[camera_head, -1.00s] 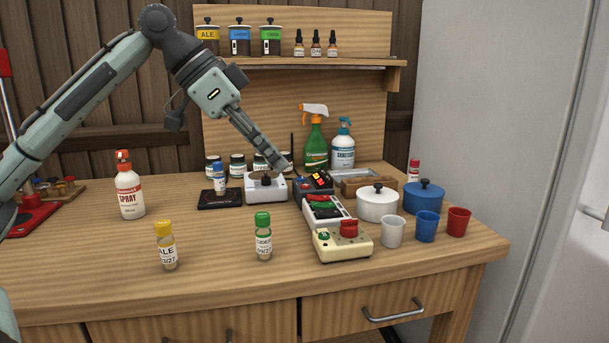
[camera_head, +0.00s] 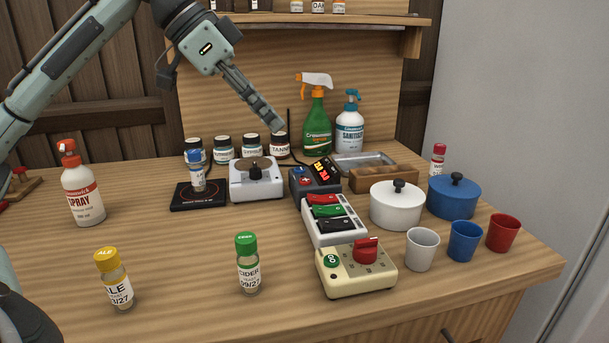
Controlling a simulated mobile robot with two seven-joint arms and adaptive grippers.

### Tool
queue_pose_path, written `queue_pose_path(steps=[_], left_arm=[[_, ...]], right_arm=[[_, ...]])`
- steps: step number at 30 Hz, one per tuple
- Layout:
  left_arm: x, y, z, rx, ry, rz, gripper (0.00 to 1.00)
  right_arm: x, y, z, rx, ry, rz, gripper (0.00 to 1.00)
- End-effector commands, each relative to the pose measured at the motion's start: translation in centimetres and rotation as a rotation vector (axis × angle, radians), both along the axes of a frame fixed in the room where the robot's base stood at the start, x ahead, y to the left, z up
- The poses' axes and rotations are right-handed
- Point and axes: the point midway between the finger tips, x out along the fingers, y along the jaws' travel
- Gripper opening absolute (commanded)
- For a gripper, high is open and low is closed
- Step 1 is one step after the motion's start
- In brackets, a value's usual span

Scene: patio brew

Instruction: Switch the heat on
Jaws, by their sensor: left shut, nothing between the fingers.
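My left gripper (camera_head: 276,122) is shut and empty. Nearest is a cream box (camera_head: 352,280) with a green button (camera_head: 331,261) and a red knob (camera_head: 366,250). I cannot tell which control is the heat switch. My right gripper is out of view.
A black plate (camera_head: 182,199) holds a blue-capped vial (camera_head: 197,172). White (camera_head: 396,208) and blue (camera_head: 453,199) pots and several cups stand right. A spray bottle (camera_head: 82,190) and two vials (camera_head: 115,281) (camera_head: 248,266) stand left and front. The table between them is clear.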

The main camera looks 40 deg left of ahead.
Motion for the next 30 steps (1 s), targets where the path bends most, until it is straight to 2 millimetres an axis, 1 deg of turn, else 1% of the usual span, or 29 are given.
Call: queue_pose_path(steps=[9, 14, 17, 21, 24, 27, 30], left_arm=[[0.0, 0.0, 0.0, 0.000, 0.000, 0.000, 0.00], [0.6, -0.5, -1.0, -0.001, 0.002, -0.002, 0.00], [1.3, -1.2, -2.3, -0.001, 0.003, -0.003, 0.00], [2.7, -2.4, -4.6, -0.002, 0.004, -0.003, 0.00], [3.7, -3.3, -6.3, -0.003, 0.004, -0.004, 0.00], [4.7, -4.2, -8.0, -0.002, 0.003, -0.004, 0.00], [4.5, -3.9, -9.1, 0.001, 0.006, 0.003, 0.00]], right_arm=[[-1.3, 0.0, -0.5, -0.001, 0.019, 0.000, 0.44], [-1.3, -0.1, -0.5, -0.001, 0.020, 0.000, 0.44], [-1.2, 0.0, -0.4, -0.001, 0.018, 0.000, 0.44], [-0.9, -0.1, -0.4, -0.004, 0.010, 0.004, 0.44], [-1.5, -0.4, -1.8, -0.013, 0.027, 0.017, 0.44], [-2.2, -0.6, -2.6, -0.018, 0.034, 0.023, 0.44], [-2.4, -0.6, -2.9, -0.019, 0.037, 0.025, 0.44]])
